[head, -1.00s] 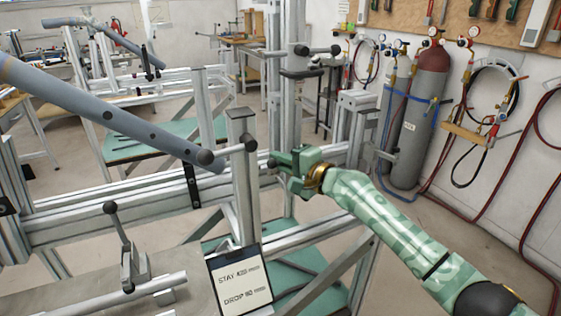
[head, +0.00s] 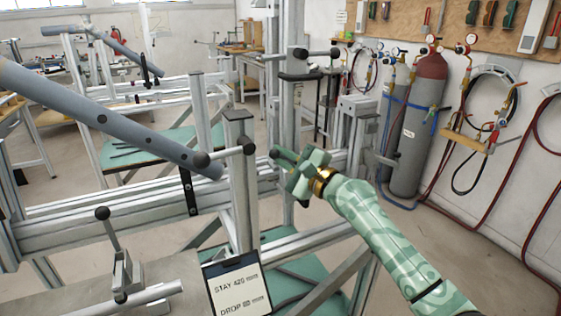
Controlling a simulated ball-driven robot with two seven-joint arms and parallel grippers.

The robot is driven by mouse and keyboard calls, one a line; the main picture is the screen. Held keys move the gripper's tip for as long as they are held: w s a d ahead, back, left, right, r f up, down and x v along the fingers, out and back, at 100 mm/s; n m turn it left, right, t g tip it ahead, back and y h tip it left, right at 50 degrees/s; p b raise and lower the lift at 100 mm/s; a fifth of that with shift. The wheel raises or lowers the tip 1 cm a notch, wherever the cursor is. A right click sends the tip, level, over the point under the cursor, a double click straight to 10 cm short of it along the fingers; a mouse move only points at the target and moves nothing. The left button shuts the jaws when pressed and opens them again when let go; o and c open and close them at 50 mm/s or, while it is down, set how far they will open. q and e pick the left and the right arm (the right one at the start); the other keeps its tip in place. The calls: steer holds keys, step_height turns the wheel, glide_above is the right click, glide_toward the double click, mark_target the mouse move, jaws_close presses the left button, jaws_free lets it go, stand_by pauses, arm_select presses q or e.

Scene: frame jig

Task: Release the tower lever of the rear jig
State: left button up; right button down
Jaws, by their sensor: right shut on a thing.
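My right gripper (head: 291,161) is green and reaches in from the lower right, just right of the near upright tower (head: 241,190) with a dark cap. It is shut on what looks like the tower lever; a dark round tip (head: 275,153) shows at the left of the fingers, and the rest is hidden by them. A grey bar with dark ends (head: 227,153) crosses the tower's upper part, apart from the gripper. Behind stands a taller post (head: 289,115) with a T-shaped, black-ended handle (head: 317,52) near its top. My left gripper is out of view.
A long blue-grey tube (head: 110,120) slants in from the left to the near tower. A small upright lever (head: 112,230) and a sign board (head: 238,288) stand in front. Gas cylinders (head: 422,110) stand by the right wall; floor right of my arm is clear.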

steer(key=shift+d+m+t, duration=0.1)
steer(key=shift+m+t, duration=0.2)
steer(key=shift+m, duration=0.1)
steer(key=shift+r, duration=0.1)
steer(key=c, duration=1.5)
jaws_free()
steer(key=shift+c, duration=0.2)
steer(key=shift+d, duration=0.1)
steer(key=p+v, duration=0.2)
steer(key=v, duration=1.4)
